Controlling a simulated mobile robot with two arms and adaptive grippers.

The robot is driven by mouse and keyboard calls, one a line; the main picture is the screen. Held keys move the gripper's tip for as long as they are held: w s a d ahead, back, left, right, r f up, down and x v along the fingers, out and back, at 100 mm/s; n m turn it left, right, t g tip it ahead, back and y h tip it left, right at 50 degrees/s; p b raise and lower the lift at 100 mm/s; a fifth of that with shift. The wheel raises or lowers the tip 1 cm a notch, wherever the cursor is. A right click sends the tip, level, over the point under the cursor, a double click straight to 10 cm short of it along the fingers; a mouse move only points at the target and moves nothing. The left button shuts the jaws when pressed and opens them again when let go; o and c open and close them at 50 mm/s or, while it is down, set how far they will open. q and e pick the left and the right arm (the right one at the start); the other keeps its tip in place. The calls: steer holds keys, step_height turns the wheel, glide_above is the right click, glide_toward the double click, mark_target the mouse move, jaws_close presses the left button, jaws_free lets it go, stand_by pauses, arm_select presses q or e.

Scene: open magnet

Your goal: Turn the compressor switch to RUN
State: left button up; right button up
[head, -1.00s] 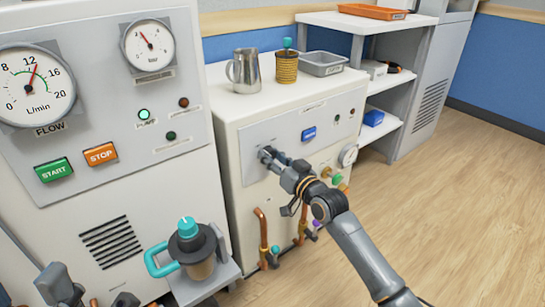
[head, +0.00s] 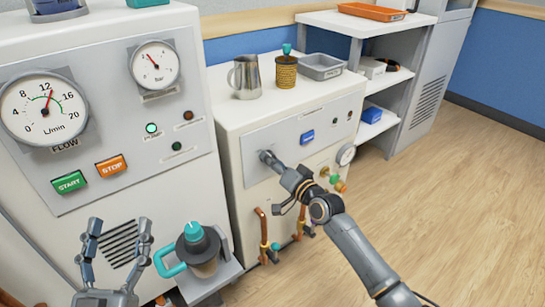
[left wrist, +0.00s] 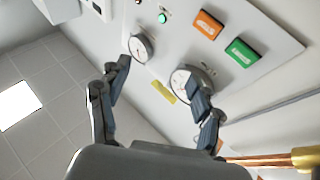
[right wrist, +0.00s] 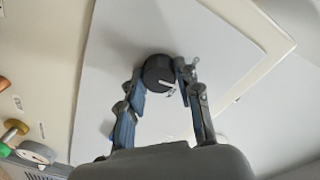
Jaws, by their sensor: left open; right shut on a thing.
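The compressor switch is a round dark knob with a white pointer line (right wrist: 158,70) on a light grey panel (right wrist: 215,50). In the right wrist view it sits between the fingertips of my right gripper (right wrist: 160,78), which is shut on it. In the head view my right gripper (head: 273,161) reaches the panel on the front of the white compressor cabinet (head: 235,125) and partly hides the knob. The RUN marking cannot be read. My left gripper (head: 118,238) is open and empty in front of the left machine, below its START button (head: 69,183).
A black-lidded jug with a teal handle (head: 197,243) stands on a low ledge beside my left gripper. A metal pitcher (head: 245,77), a brown canister (head: 286,72) and a grey tray (head: 320,67) stand on the cabinet. Copper pipes (head: 262,228) run below. Floor at right is clear.

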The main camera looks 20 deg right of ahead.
arm_select(q)
step_height(320, 180, down, 12)
steer(key=a+g+y+p, duration=0.1)
steer(key=g+y+p, duration=0.1)
steer(key=g, duration=0.5)
steer(key=shift+a+g+y, duration=0.3)
steer(key=shift+a+y, duration=0.1)
steer(key=shift+y, duration=0.1)
arm_select(e)
steer(key=shift+m+g, duration=0.3)
steer(key=shift+m, duration=4.4)
arm_select(q)
steer(key=shift+f+p, duration=0.2)
steer(key=shift+p, duration=0.1)
arm_select(e)
steer(key=o, duration=1.2)
steer(key=shift+c, duration=0.2)
arm_select(q)
steer(key=shift+s+f, duration=0.1)
arm_select(e)
steer(key=shift+d, duration=0.1)
steer(key=v, duration=1.2)
steer(key=shift+f, duration=0.1)
